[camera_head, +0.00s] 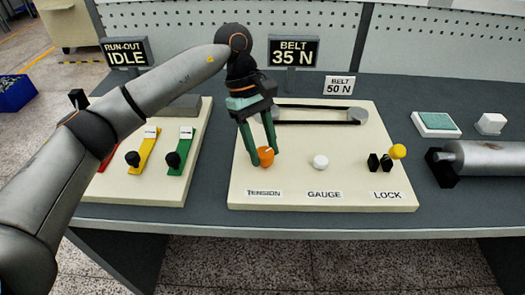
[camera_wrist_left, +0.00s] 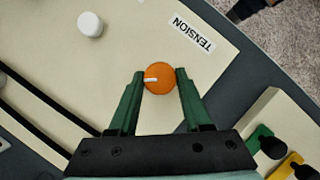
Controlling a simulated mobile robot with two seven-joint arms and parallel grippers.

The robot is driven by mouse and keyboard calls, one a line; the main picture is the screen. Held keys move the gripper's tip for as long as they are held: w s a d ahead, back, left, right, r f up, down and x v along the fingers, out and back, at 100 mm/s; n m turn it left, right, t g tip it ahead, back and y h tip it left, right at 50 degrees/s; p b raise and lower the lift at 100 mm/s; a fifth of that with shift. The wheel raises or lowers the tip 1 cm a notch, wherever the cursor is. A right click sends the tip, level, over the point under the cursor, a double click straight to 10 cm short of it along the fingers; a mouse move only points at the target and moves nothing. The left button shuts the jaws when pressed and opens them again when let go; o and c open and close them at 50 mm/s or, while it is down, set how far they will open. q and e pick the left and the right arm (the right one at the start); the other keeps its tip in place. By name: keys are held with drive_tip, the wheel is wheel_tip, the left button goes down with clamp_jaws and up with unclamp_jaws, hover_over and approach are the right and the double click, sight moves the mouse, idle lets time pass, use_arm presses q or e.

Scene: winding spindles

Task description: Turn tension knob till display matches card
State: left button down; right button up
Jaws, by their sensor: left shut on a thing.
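The orange tension knob (camera_head: 266,156) stands on the cream board (camera_head: 340,190) behind the TENSION label (camera_head: 264,193). My left gripper (camera_head: 262,160) comes down on it from above and is shut on it. In the left wrist view the knob (camera_wrist_left: 160,78) sits between the two green fingertips, and its white pointer line points left. The display (camera_head: 293,52) reads BELT 35 N. The card (camera_head: 339,85) reads BELT 50 N. My right gripper is not in either view.
On the same board are the white GAUGE button (camera_head: 320,162), the yellow-tipped LOCK lever (camera_head: 398,152) and a black belt (camera_head: 310,108). A board with coloured levers (camera_head: 180,150) stands left, under my arm. A grey roller (camera_head: 490,158) lies right. A RUN-OUT display (camera_head: 125,52) reads IDLE.

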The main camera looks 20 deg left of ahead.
use_arm(q)
drive_tip(key=shift+w+m+y, duration=0.1)
drive_tip(key=shift+m+y, duration=0.2)
drive_tip(key=shift+m, duration=0.5)
drive_tip(key=shift+m+g+b, duration=0.3)
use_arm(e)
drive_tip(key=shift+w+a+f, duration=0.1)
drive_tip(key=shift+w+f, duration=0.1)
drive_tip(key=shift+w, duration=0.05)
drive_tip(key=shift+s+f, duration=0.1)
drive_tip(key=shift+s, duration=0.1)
use_arm(q)
drive_tip(key=shift+c, duration=1.7)
unclamp_jaws()
drive_tip(key=shift+r, duration=0.1)
drive_tip(key=p+v, duration=0.2)
drive_tip(key=v, duration=1)
drive_tip(key=shift+r, duration=0.15)
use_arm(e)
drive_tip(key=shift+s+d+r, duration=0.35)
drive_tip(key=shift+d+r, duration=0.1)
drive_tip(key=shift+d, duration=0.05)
